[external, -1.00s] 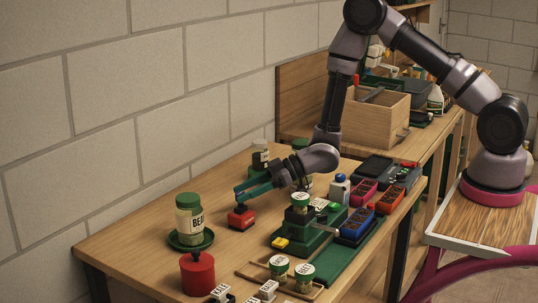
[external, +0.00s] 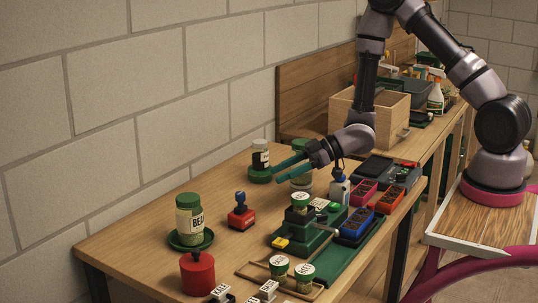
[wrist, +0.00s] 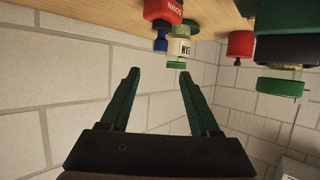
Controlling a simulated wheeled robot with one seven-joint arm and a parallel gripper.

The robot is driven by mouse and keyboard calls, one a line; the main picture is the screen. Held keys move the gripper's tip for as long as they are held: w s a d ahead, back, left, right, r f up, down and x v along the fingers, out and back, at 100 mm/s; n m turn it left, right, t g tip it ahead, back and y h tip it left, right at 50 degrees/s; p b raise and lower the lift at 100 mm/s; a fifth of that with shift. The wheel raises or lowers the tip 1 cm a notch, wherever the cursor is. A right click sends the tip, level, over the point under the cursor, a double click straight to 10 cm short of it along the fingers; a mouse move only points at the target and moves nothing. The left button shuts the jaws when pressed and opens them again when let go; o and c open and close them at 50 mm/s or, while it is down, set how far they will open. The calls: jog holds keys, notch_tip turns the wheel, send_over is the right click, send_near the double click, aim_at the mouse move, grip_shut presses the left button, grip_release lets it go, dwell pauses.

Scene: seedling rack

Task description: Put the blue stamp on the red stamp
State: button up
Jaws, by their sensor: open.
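The red stamp (external: 241,219) stands upright on the wooden table in the external view. The blue stamp (external: 240,199) sits on top of it, touching it. In the wrist view, where the picture is upside down, the red stamp (wrist: 162,10) and the blue stamp (wrist: 160,42) show together near the top. My gripper (external: 279,171) is open and empty, with green fingers, raised above the table to the right of the stamps. In the wrist view my gripper (wrist: 157,70) also shows nothing between its fingers.
A labelled jar with a green lid (external: 190,219) stands on a green saucer left of the stamps, with a red canister (external: 197,273) in front. Right are a green machine (external: 300,228) and seed trays (external: 364,190). Bare table surrounds the stamps.

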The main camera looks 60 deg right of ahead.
jog(key=s+d+r+m+h, duration=0.25)
jog(key=d+r+h, duration=0.35)
jog(key=r, duration=0.5)
jog(key=s+d+r+m+h, duration=0.2)
jog(key=d+r+m+h, duration=0.15)
jog(key=d+r, duration=0.55)
jog(key=s+a+r+m+g, duration=0.1)
jog(key=s+r, duration=0.3)
jog(key=s, duration=0.4)
jog(key=s+a+r+m+y, duration=0.1)
jog(key=s+r+m, duration=0.2)
jog(key=s, duration=0.5)
jog(key=s+a+r+m+g+y, duration=0.1)
jog(key=s+r+m, duration=0.2)
jog(key=s+r, duration=0.2)
jog(key=s, duration=0.3)
jog(key=shift+r+g, duration=0.3)
jog(key=shift+r, duration=0.1)
